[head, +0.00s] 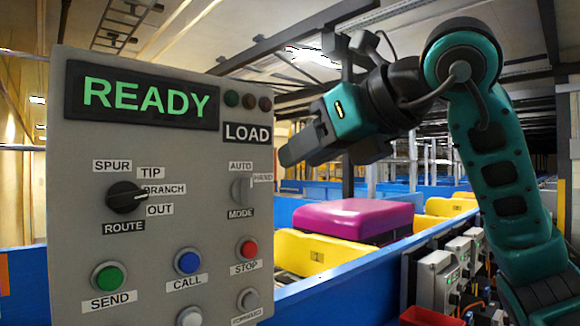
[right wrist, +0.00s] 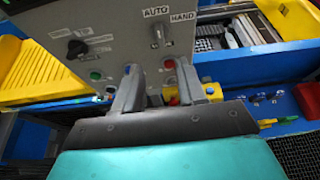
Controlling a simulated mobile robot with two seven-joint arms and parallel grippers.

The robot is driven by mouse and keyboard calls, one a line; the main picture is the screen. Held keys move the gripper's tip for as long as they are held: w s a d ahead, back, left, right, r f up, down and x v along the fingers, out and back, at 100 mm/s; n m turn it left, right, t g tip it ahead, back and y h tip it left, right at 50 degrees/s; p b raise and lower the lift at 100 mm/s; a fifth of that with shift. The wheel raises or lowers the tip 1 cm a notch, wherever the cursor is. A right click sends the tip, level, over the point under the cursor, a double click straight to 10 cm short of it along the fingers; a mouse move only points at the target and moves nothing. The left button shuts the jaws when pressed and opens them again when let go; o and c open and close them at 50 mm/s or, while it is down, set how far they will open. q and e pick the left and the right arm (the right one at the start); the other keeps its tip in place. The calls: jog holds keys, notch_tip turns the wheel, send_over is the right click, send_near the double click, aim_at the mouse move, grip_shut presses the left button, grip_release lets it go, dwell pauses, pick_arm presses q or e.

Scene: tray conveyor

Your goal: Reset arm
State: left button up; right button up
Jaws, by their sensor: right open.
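My right gripper (head: 298,150) comes in from the right and hangs in the air by the right edge of the grey control panel (head: 75,240). In the right wrist view its two fingers (right wrist: 156,88) are apart with nothing held between them, and the panel lies beyond them. The panel display (head: 142,96) reads READY in green, with a LOAD label beside it. The mode knob (head: 241,189) stands roughly upright below AUTO. The black route knob (head: 127,197) points right, toward BRANCH. My left gripper is not in view.
Green (head: 109,276), blue (head: 188,262) and red (head: 247,250) buttons sit low on the panel. A magenta case (head: 352,219) rests behind, near yellow trays (head: 318,254) and the blue conveyor wall (head: 350,292). Grey control boxes (head: 436,280) line the wall at right.

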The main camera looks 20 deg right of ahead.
jog(key=shift+s+r, duration=0.1)
jog(key=shift+s, duration=0.1)
dwell(0.4)
